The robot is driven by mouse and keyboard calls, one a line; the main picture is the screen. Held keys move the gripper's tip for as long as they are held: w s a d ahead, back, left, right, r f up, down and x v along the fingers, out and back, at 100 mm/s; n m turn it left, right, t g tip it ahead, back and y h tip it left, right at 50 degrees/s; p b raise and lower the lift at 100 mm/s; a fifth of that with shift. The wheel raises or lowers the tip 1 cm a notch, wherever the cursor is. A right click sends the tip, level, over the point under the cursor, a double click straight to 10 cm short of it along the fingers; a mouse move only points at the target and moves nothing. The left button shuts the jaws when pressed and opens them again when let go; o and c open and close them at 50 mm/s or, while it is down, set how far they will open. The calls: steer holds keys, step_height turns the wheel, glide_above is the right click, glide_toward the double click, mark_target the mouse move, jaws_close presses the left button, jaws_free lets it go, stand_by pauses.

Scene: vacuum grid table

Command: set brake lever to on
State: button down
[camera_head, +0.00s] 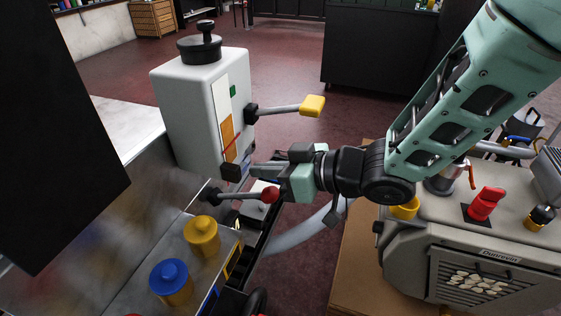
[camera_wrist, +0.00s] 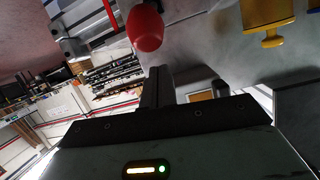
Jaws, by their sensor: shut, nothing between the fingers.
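A light grey control box (camera_head: 205,115) carries two levers. The upper lever has a yellow handle (camera_head: 312,105) and points right. The lower lever ends in a red knob (camera_head: 270,194) and also points right. No readable label shows which is the brake lever. My gripper (camera_head: 256,171) is shut and empty, between the two levers and just above the red knob. In the wrist view, my closed fingers (camera_wrist: 158,88) are in the lower middle and the red knob (camera_wrist: 145,28) is beyond their tips. Whether they touch cannot be told.
Yellow (camera_head: 201,236) and blue (camera_head: 171,281) knobs stand on a metal surface below the box. A grey machine (camera_head: 480,245) with a red knob (camera_head: 485,203) is at the right. A dark panel (camera_head: 60,130) blocks the left. Open floor lies behind.

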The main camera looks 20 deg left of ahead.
mark_target(276, 190)
steer(key=shift+s+d+f, duration=0.25)
steer(key=shift+d+f, duration=0.5)
steer(key=shift+f, duration=0.2)
steer(key=shift+f, duration=0.15)
steer(key=shift+d+f+b, duration=0.2)
steer(key=shift+f+b, duration=0.25)
steer(key=shift+b, duration=0.6)
step_height(276, 190, down, 10)
steer(key=d+y+b, duration=0.2)
steer(key=y+b, duration=0.5)
steer(key=b, duration=1.2)
steer(key=shift+t+b, duration=0.35)
steer(key=shift+t, duration=0.05)
